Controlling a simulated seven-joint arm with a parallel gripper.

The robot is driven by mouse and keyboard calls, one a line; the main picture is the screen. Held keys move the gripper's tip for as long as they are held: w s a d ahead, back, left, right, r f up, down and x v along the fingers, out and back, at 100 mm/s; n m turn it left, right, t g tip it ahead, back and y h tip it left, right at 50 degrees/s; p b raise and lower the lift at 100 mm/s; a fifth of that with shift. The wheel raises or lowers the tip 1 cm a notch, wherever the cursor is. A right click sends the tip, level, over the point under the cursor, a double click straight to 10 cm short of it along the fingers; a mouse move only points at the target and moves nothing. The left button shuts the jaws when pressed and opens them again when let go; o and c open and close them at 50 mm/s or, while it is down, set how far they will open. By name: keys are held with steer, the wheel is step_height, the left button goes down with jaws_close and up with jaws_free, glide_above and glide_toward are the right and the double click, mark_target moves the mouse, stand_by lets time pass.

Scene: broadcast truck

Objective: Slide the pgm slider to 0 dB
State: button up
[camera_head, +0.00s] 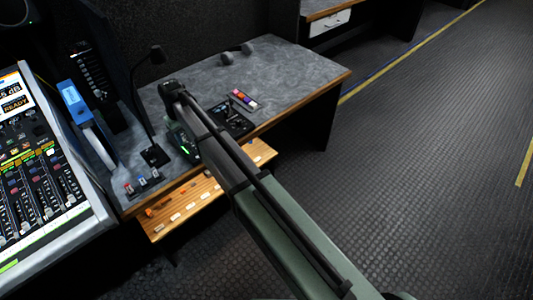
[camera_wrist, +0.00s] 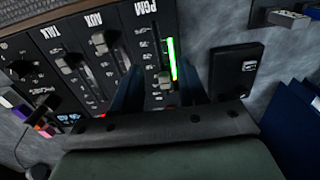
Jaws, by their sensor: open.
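The fader panel (camera_wrist: 118,62) shows in the wrist view with columns labelled TALK, AUX and PGM. The PGM slider (camera_wrist: 163,80) is a small grey knob low in its column, beside a lit green meter (camera_wrist: 171,58). The AUX slider (camera_wrist: 100,42) and the TALK slider (camera_wrist: 68,64) sit to its left. My gripper (camera_wrist: 158,72) is open, with one dark blue finger on each side of the PGM column. I cannot tell whether either finger touches the knob. In the head view my arm hides much of the panel (camera_head: 235,122), and the fingertips are not clear. The scale marks are too small to read.
A gooseneck microphone (camera_head: 156,108) stands left of my arm on the grey desk (camera_head: 285,65). A large mixing console (camera_head: 40,165) is at the left. A row of coloured buttons (camera_head: 243,98) lies behind the panel. A black box (camera_wrist: 236,70) sits right of my fingers.

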mark_target(189, 148)
step_height(189, 148, up, 11)
steer(key=d+f+m, duration=0.1)
steer(key=d+f, duration=0.5)
steer(key=d, duration=0.4)
steer(key=d+f+m, duration=0.2)
steer(key=d+f, duration=0.4)
steer(key=d, duration=0.4)
steer(key=s+d+f+m, duration=0.1)
steer(key=d+f, duration=0.5)
steer(key=d, duration=0.4)
steer(key=shift+m, duration=0.4)
steer(key=shift+s, duration=0.1)
steer(key=s+d+f+m+g, duration=0.1)
steer(key=s+d+f, duration=0.5)
steer(key=s+f, duration=0.4)
steer(key=s+d+f+m+g, duration=0.1)
steer(key=s+d+f, duration=0.4)
steer(key=s+f, duration=0.45)
steer(key=s+d+f+m+g, duration=0.1)
steer(key=s+d+f, duration=0.3)
steer(key=s, duration=0.7)
steer(key=s+d+f+m+g, duration=0.1)
steer(key=s+d+f+g, duration=0.2)
steer(key=s+f, duration=0.3)
steer(key=s+d, duration=0.1)
steer(key=s, duration=0.4)
steer(key=shift+s+d+g, duration=0.35)
steer(key=shift+d+g, duration=0.05)
